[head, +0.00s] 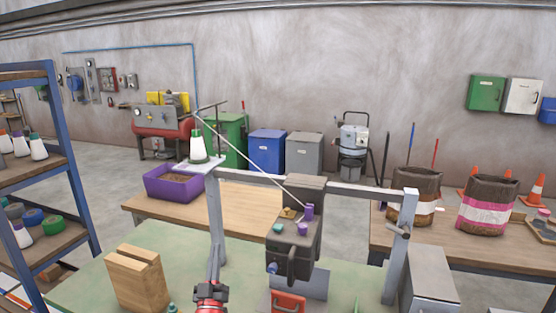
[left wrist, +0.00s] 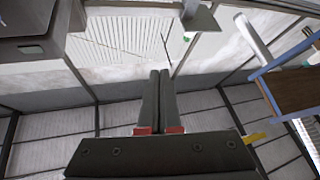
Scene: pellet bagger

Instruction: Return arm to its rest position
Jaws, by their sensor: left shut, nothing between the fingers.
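My left gripper (head: 214,248) is at the lower middle of the head view, above the green bench top (head: 180,240). Its grey fingers point up and away, with red at their base. In the left wrist view my left gripper (left wrist: 160,73) has both fingers pressed together, with nothing between them. It appears clear of the objects around it. The dark bagger head (head: 292,240), with purple knobs, hangs from a grey frame (head: 399,250) to its right. My right gripper is in neither view.
A slotted wooden block (head: 138,280) stands on the bench left of the gripper. A red-handled part (head: 289,304) is at the front right. A purple bin (head: 172,190) sits on a wooden table behind. A blue-framed shelf (head: 70,160) stands at the left.

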